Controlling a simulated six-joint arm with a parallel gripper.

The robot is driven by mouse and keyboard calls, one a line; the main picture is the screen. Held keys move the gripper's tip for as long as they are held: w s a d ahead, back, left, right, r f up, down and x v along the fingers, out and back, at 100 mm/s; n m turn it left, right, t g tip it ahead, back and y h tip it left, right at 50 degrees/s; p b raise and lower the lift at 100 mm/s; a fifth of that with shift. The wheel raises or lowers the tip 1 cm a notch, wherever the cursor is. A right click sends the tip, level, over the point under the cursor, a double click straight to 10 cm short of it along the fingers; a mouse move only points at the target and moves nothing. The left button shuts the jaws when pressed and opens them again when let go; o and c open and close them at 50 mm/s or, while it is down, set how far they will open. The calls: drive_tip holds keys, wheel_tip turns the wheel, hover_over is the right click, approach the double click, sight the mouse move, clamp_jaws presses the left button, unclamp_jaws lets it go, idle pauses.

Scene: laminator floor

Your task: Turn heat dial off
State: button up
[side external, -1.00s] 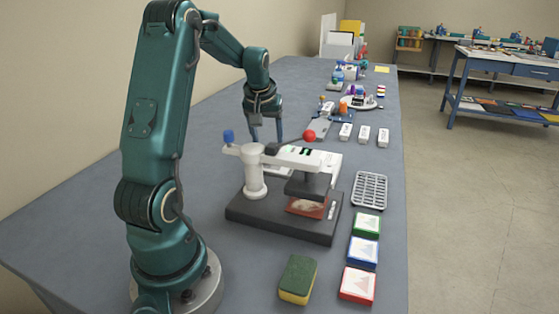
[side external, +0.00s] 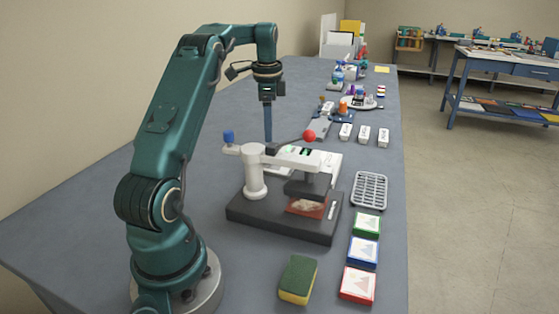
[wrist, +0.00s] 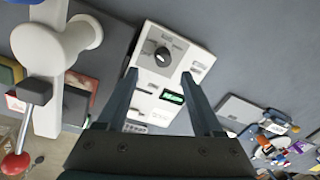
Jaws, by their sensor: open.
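In the wrist view, a white control box (wrist: 190,60) carries a round black dial (wrist: 162,54) with a light pointer mark. A small green display (wrist: 173,97) sits below the dial. My gripper (wrist: 159,76) is open and empty, its two fingers to either side of the dial's part of the box in the picture. In the side view my gripper (side external: 268,140) points down behind the press, with its fingers seen edge-on as one. The control box (side external: 334,158) is partly hidden there by the press arm, and the dial cannot be made out.
The press (side external: 255,175) has a white column, a dark base (side external: 270,218), a blue knob (side external: 229,136) and a red ball lever (side external: 309,136). A sponge (side external: 297,280), several coloured boxes (side external: 363,252) and a grey rack (side external: 369,190) lie nearby. The left part of the table is clear.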

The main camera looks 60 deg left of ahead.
drive_tip(key=shift+w+a+f+m, duration=0.15)
drive_tip(key=shift+f+m, duration=0.1)
drive_tip(key=shift+m, duration=0.3)
drive_tip(key=shift+w+a+f+m, duration=0.1)
drive_tip(key=shift+a+f+m, duration=0.1)
drive_tip(key=shift+m, duration=0.35)
drive_tip(key=shift+a+f, duration=0.1)
drive_tip(key=shift+f, duration=0.25)
drive_tip(key=shift+h, duration=0.3)
drive_tip(key=shift+f, duration=3.1)
clamp_jaws()
